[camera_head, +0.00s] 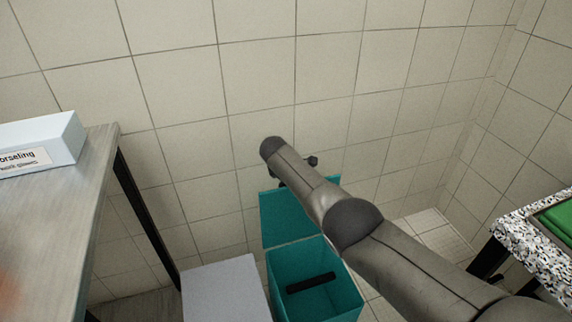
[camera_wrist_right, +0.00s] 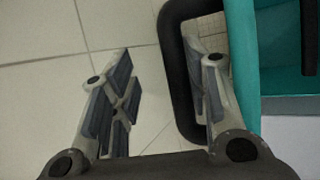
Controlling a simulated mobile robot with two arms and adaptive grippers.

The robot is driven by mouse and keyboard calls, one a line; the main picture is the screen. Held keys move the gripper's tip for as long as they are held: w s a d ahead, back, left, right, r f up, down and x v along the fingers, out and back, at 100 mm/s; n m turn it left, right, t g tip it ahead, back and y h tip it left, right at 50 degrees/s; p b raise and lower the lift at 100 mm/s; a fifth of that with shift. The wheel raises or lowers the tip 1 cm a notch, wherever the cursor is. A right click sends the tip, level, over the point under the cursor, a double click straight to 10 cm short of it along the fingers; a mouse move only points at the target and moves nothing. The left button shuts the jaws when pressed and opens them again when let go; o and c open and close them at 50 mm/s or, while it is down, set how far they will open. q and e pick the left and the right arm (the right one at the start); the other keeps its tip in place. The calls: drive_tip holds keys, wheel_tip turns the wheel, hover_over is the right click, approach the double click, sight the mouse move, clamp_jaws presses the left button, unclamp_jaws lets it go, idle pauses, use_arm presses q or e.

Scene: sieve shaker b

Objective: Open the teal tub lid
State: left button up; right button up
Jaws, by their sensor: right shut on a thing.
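The teal tub (camera_head: 335,283) stands on the floor, seen from above, its inside showing. Its teal lid (camera_head: 283,222) is raised upright at the tub's back edge, partly hidden by my right arm. The lid also shows in the right wrist view (camera_wrist_right: 241,55), with a black loop handle (camera_wrist_right: 178,65) on it. My right gripper (camera_wrist_right: 170,70) has one finger inside the loop and the other outside, with the handle's bar between them. It is shut on the handle, though its fingers look well apart. My left gripper is not in view.
A black bar (camera_head: 311,283) shows inside the tub. A grey-white box (camera_head: 224,288) stands left of it. A metal table (camera_head: 60,215) with a labelled box (camera_head: 40,142) is at left, a speckled table (camera_head: 520,240) with a green item at right. A tiled wall stands behind.

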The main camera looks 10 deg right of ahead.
drive_tip(key=v, duration=1.1)
drive_tip(key=shift+w+a+r, duration=0.15)
drive_tip(key=shift+a+r, duration=0.25)
drive_tip(key=shift+d, duration=0.2)
drive_tip(key=shift+r, duration=0.15)
